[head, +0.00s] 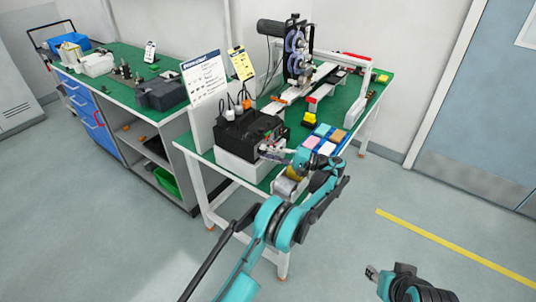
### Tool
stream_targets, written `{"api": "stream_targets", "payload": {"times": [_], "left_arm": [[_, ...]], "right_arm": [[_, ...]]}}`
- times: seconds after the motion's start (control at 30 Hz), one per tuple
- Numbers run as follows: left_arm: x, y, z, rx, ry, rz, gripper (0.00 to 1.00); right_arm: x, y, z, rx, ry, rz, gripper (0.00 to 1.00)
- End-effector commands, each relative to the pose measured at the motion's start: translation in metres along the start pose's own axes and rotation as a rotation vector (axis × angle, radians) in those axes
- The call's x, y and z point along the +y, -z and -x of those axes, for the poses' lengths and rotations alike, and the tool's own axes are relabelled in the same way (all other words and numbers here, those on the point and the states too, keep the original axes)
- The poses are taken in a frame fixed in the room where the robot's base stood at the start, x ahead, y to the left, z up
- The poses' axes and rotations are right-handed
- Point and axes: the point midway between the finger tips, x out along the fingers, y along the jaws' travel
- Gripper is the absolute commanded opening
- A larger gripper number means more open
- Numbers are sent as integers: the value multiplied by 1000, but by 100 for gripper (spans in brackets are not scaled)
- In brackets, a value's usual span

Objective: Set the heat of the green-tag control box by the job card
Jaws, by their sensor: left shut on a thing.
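A black control box (247,131) sits on a white base at the near left of the green-topped bench. Its front has small fittings too small to read, and I cannot make out a green tag. A white printed card (206,80) and a yellow card (241,63) stand behind it; their text is unreadable. My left gripper (272,153) is at the box's front right face, shut on what seems to be a knob there, mostly hidden by the fingers. My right gripper (371,272) is low at the bottom right, over the floor, away from the bench; its fingers are too small to judge.
Colored pads (325,139) and a yellow block (310,118) lie right of the box. A machine with blue reels (297,48) stands behind. A second bench (125,60) with blue drawers is at left. Floor at right is clear, with a yellow line (450,245).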

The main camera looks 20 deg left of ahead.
Motion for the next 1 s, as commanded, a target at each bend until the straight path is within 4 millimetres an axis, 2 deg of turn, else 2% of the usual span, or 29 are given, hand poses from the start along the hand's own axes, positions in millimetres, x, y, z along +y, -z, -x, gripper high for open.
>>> {"api": "stream_targets", "payload": {"times": [0.67, 0.7, 0.77, 1.0], "left_arm": [[0, 1, 0, 7, 23, -64, 0], [0, 1, 0, 7, 23, -64, 27], [0, 1, 0, 7, 23, -64, 43], [0, 0, 0, 5, 22, -64, 45]], "right_arm": [[0, -2, -2, 0, 0, 0, 40], [0, -2, -2, 0, 0, 0, 40], [0, -2, -2, 0, 0, 0, 40], [0, -2, -2, 0, 0, 0, 40]]}}
